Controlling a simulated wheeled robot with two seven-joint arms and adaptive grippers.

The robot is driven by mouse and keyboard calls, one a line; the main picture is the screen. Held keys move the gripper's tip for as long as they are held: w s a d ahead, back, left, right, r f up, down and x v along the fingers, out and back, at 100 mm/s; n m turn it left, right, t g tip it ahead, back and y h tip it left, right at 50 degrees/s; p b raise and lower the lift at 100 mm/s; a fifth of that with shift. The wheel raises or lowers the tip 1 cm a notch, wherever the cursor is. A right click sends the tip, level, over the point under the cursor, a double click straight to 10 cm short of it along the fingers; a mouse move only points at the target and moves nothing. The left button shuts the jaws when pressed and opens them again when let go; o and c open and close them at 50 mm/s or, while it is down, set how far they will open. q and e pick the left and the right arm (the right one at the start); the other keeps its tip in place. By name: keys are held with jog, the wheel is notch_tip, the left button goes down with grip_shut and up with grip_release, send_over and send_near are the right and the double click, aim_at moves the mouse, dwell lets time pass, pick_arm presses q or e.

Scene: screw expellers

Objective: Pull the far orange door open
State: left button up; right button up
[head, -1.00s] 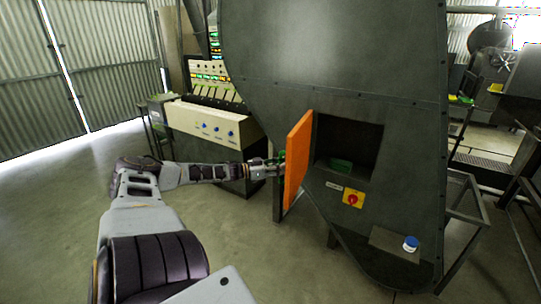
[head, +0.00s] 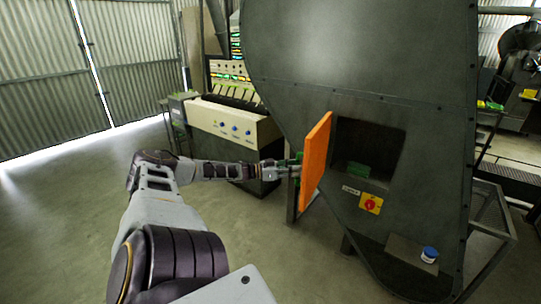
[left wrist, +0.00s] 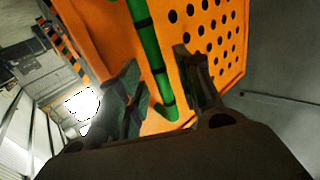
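The orange door (head: 315,160) stands swung out from the dark square opening (head: 368,155) in the grey machine, on the opening's left edge. My left gripper (head: 290,168) is at the door's left face in the head view, partly hidden by the door edge. In the left wrist view the door (left wrist: 215,45) is a perforated orange panel with a green bar handle (left wrist: 152,55). The left gripper's fingers (left wrist: 163,88) are apart, one on each side of the handle, with visible gaps. My right gripper is not in view.
The large grey machine (head: 365,50) fills the middle, with a red and yellow switch (head: 371,203) and a blue-capped knob (head: 429,254) below the opening. A cream control cabinet (head: 225,120) stands behind my left arm. Open floor (head: 60,230) lies to the left.

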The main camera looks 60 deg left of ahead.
pick_arm(q)
jog(key=shift+s+a, duration=0.15)
jog(key=shift+s, duration=0.3)
jog(key=v, duration=0.9)
dwell(0.6)
jog(key=shift+w+r, duration=0.1)
dwell(0.5)
